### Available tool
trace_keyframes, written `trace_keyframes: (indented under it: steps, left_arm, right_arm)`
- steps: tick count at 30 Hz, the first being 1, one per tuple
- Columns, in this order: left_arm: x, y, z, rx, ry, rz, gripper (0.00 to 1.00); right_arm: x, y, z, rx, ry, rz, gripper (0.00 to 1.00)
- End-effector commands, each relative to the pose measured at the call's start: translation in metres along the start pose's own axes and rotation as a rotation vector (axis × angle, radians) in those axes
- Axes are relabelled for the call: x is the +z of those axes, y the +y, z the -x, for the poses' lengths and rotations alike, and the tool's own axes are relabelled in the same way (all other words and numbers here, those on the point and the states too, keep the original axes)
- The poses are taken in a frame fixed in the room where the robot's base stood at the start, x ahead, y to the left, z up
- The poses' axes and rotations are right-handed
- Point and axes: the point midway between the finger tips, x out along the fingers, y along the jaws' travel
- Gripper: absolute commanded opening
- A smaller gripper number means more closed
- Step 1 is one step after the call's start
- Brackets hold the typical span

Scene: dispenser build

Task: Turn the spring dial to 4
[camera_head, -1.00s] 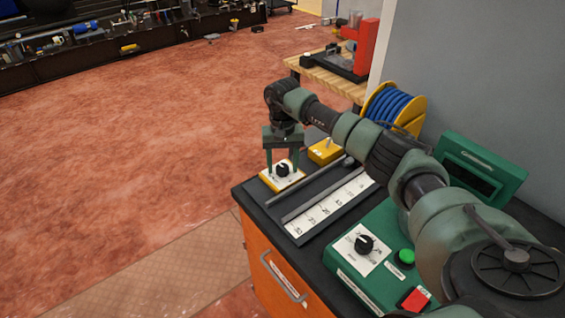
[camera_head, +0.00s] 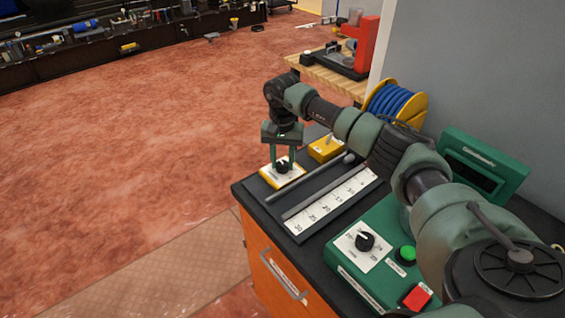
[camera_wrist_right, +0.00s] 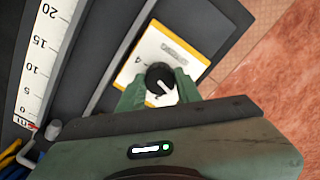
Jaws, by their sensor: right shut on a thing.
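The spring dial is a black knob (camera_head: 282,167) on a white plate with a yellow base (camera_head: 293,178), at the far left corner of the bench top. My right gripper (camera_head: 283,163) points down over it, its green fingers on either side of the knob. In the right wrist view the knob (camera_wrist_right: 160,78) sits between the two fingertips (camera_wrist_right: 158,86), and the gripper is shut on it. A white pointer line shows on the knob. A "4" is legible on the plate left of the knob; other marks are hidden or too small to read. My left gripper is not in view.
A ruler strip (camera_head: 325,208) and a grey rod (camera_head: 310,180) lie beside the dial. A yellow box (camera_head: 325,149) stands behind it. A green control box (camera_head: 378,262) with another knob and buttons is nearer. A blue hose reel (camera_head: 392,104) stands behind my arm.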

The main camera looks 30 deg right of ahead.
Motion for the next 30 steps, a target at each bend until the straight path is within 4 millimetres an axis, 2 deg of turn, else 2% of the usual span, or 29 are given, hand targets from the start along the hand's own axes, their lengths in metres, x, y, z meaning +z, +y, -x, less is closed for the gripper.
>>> trace_keyframes:
  steps: [12, 30]
  left_arm:
    - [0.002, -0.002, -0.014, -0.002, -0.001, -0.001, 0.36]
    - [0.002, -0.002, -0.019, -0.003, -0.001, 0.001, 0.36]
  right_arm:
    - [-0.001, 0.0, 0.0, -0.001, 0.004, -0.39, 0.0]
    - [-0.001, 0.0, 0.001, -0.002, 0.002, -0.96, 0.0]
